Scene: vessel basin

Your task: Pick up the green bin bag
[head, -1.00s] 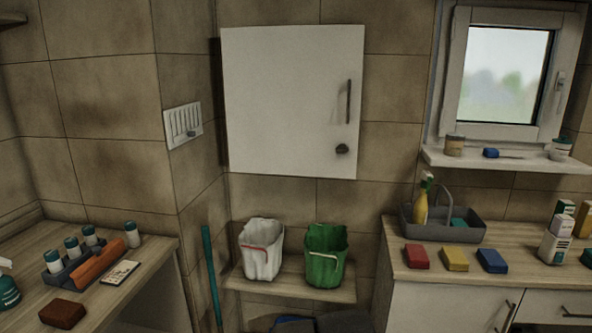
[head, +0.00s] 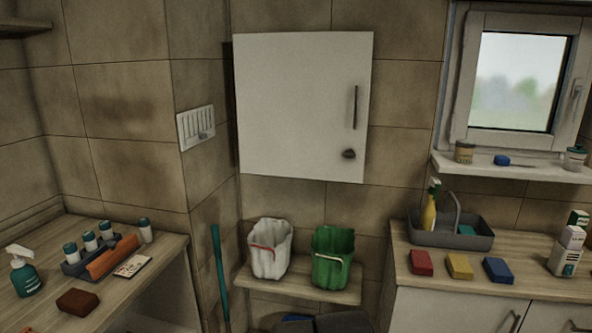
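The green bin bag (head: 333,260) stands upright on a small wooden shelf in the corner, below the white wall cabinet. It is shaped like an open-topped bucket with a pale handle or tie across its front. A white bag (head: 269,250) of similar shape with a red and white band stands just to its left, with a narrow gap between them. My gripper is not in view.
The low shelf (head: 300,293) holds both bags. The cabinet (head: 303,105) hangs above. A teal pole (head: 218,272) leans left of the shelf. On the right counter are a grey caddy (head: 478,235) and red, yellow and blue sponges. The left counter holds bottles.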

